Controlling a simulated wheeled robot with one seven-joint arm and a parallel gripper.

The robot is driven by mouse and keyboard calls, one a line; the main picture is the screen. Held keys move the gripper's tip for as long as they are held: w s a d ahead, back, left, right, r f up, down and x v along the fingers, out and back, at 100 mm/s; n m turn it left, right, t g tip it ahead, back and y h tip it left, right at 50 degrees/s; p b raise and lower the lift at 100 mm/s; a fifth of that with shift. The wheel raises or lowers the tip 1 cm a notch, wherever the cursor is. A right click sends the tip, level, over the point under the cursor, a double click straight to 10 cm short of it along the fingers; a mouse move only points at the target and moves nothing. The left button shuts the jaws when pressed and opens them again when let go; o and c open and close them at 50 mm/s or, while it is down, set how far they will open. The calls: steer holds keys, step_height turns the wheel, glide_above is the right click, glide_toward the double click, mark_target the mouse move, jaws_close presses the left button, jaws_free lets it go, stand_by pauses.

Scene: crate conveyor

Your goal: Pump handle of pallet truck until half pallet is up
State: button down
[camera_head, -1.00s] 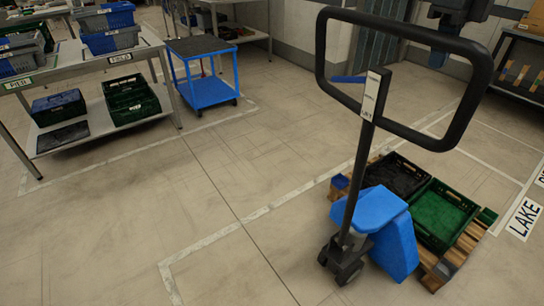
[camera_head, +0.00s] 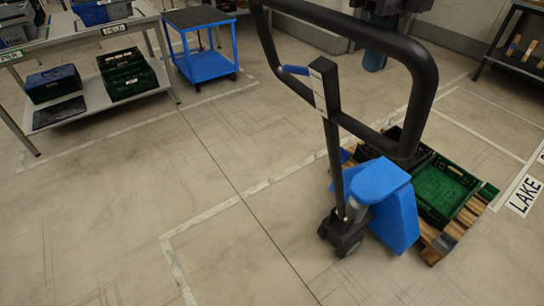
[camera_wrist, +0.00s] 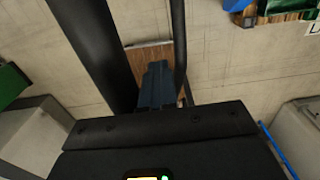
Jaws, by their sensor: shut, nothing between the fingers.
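The blue pallet truck (camera_head: 395,215) stands on the floor right of centre. Its black loop handle (camera_head: 430,95) leans up toward the camera, and the loop's top is cut off by the picture edge. The wooden half pallet (camera_head: 470,212) is behind the truck, bearing a green crate (camera_head: 440,190) and a black crate beside it. Its height off the floor is hard to tell. My gripper (camera_head: 375,66) is beyond the loop, shut and empty, fingers downward. In the wrist view its fingers (camera_wrist: 155,85) show between two dark handle bars (camera_wrist: 98,45); contact is unclear.
A blue cart (camera_head: 205,65) and a table (camera_head: 85,42) with crates stand at the upper left. A dark shelf (camera_head: 515,45) is at the upper right. Floor left of the truck is clear.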

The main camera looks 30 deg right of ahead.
steer(key=a+f+b, duration=0.4)
steer(key=a+b, duration=0.3)
steer(key=a, duration=0.1)
steer(key=a+f+b, duration=0.4)
steer(key=a+b, duration=0.2)
steer(key=a, duration=0.3)
steer(key=shift+s+a+f+b, duration=0.15)
steer(key=shift+s+a+b, duration=0.1)
steer(key=shift+s+b, duration=0.1)
steer(key=shift+d, duration=0.1)
steer(key=w+d+r+p, duration=0.1)
steer(key=d+r+p, duration=0.45)
steer(key=d, duration=1.05)
steer(key=d+r+p, duration=0.4)
steer(key=d+p, duration=0.3)
steer(key=d, duration=0.9)
steer(key=w+d+r+p, duration=0.1)
steer(key=d+r+p, duration=0.45)
steer(key=d, duration=1.05)
step_height(320, 180, up, 11)
steer(key=p, duration=0.7)
steer(key=shift+s+d, duration=0.15)
steer(key=shift+d, duration=0.05)
